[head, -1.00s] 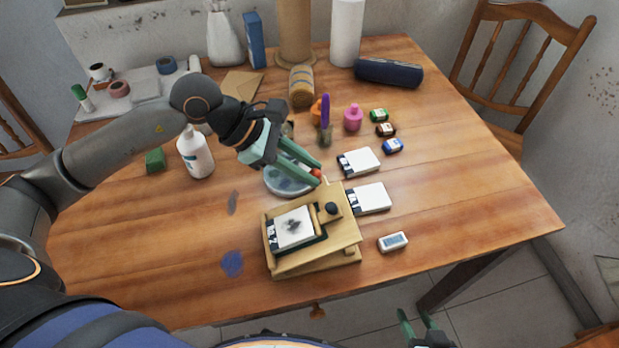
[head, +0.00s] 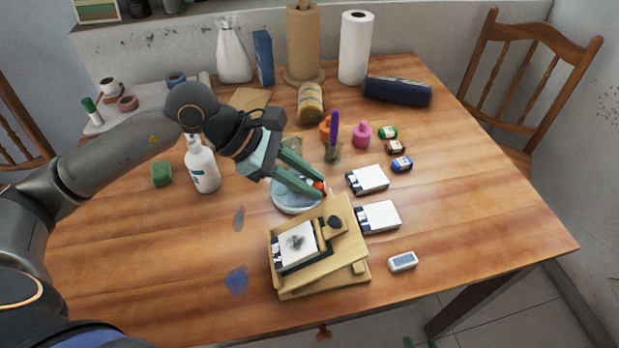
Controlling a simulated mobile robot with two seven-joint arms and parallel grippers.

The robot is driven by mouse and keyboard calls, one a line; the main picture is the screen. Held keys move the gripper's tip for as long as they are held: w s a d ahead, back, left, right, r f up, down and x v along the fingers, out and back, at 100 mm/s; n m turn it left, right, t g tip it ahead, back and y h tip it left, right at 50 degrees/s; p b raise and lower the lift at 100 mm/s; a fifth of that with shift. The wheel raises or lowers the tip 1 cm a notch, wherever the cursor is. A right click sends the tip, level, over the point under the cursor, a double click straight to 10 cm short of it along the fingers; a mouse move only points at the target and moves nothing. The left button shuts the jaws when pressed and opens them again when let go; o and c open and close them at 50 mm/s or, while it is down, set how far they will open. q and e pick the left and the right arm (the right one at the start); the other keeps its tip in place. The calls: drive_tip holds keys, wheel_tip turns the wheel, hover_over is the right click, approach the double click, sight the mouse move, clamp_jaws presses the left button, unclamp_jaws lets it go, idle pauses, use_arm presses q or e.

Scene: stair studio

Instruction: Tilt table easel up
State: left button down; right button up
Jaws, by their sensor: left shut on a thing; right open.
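The wooden table easel (head: 348,243) stands near the table's front edge. Its panel leans at a low angle above its base board (head: 325,287), with a gap showing at the right. A white card with a dark smudge (head: 297,244) is clamped on the panel by a block with a black knob (head: 335,222). My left gripper (head: 322,188) reaches in from the upper left, its green fingers shut on a small red knob at the easel's top edge; the fingers partly hide it. The fingertips of my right gripper (head: 420,342) barely show at the bottom edge, apart and empty.
A round pale dish (head: 293,198) lies under my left fingers. White boxes (head: 378,217) and a small white device (head: 402,261) lie to the easel's right. A white bottle (head: 202,165) stands at the left. The table's right front is clear.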

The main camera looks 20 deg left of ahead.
use_arm(q)
drive_tip(key=c, duration=0.8)
unclamp_jaws()
drive_tip(key=shift+s+a+f, duration=0.1)
drive_tip(key=shift+s+a, duration=0.05)
drive_tip(key=shift+a, duration=0.15)
drive_tip(key=shift+c, duration=0.2)
drive_tip(key=shift+o, duration=0.7)
drive_tip(key=shift+d, duration=0.1)
drive_tip(key=v, duration=1.2)
drive_tip(key=shift+r+b, duration=0.3)
drive_tip(key=shift+b, duration=0.15)
